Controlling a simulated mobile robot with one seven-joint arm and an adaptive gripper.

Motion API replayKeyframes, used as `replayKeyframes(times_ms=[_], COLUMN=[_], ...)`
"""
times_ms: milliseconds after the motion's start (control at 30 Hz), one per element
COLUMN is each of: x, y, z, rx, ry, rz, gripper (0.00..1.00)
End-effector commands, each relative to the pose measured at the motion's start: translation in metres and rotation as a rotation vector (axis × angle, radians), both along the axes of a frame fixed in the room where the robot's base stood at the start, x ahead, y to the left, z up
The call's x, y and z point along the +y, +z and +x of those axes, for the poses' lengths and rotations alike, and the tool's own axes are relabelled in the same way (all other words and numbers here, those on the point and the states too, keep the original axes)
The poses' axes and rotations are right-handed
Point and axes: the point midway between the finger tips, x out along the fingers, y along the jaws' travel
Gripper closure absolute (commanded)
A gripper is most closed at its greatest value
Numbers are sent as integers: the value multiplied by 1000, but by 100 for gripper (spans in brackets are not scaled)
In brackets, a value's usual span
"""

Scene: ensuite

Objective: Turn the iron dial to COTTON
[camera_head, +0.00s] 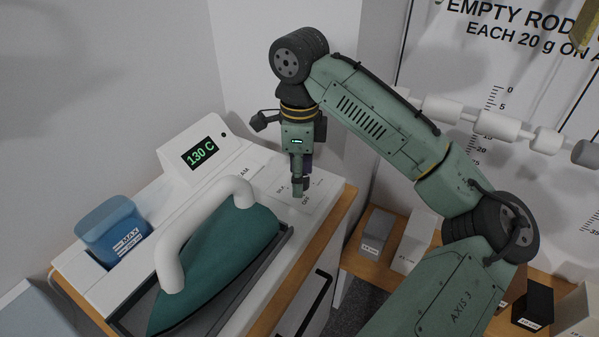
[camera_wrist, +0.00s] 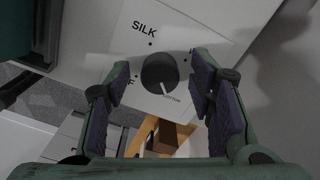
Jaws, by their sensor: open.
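The dark round dial (camera_wrist: 160,73) sits on a white label plate. SILK is printed above it, and a word ending in F shows at left, partly hidden by a finger. The dial's pale pointer line faces down and slightly right, toward a small label that seems to read COTTON. My gripper (camera_head: 298,188) points down over the panel. Its fingers are open, one on each side of the dial, with gaps visible in the wrist view. The head view hides the dial behind my gripper. The teal iron (camera_head: 215,262) with a white handle rests on its dark tray.
A display (camera_head: 199,152) reads 130 C. A blue water tank (camera_head: 113,232) marked MAX stands at left. The iron's handle is left of my gripper. Several labelled blocks, including a grey one (camera_head: 376,232), stand on a wooden shelf at right.

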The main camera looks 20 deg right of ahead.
Motion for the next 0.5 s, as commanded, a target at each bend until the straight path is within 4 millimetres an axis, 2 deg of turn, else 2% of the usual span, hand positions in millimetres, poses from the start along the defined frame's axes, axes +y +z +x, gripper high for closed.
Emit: replayKeyframes(times_ms=[167, 267, 500], x=[0, -1, 0], y=[3, 14, 63], z=[0, 1, 1], rx=[-1, -2, -4], ry=[0, -1, -1], rz=[-1, -3, -5], gripper=[51, 51, 51])
